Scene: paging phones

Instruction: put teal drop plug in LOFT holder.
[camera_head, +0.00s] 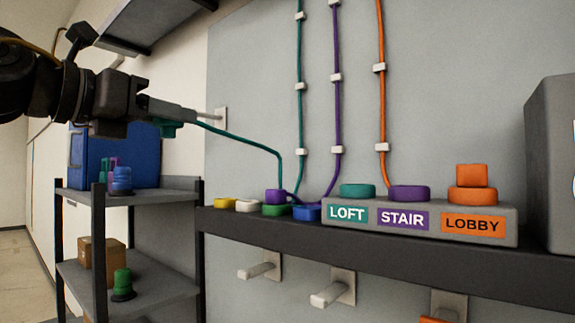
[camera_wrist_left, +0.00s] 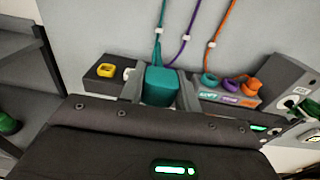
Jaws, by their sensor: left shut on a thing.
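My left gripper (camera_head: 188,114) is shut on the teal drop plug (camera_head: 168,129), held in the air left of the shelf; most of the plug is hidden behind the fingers. In the left wrist view the teal plug (camera_wrist_left: 161,84) sits between both fingers. A teal cord runs from it to the wall. The LOFT holder (camera_head: 357,191) is an empty teal ring on a grey block, right of the gripper; it also shows in the left wrist view (camera_wrist_left: 209,79). My right gripper is not in view.
Beside LOFT are an empty purple STAIR ring (camera_head: 409,193) and a LOBBY ring (camera_head: 472,196) with an orange plug (camera_head: 472,176). Left of the block, a purple plug (camera_head: 275,196) sits at a green ring (camera_head: 275,210). Wall pegs (camera_head: 332,292) stick out below the dark shelf (camera_head: 390,252).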

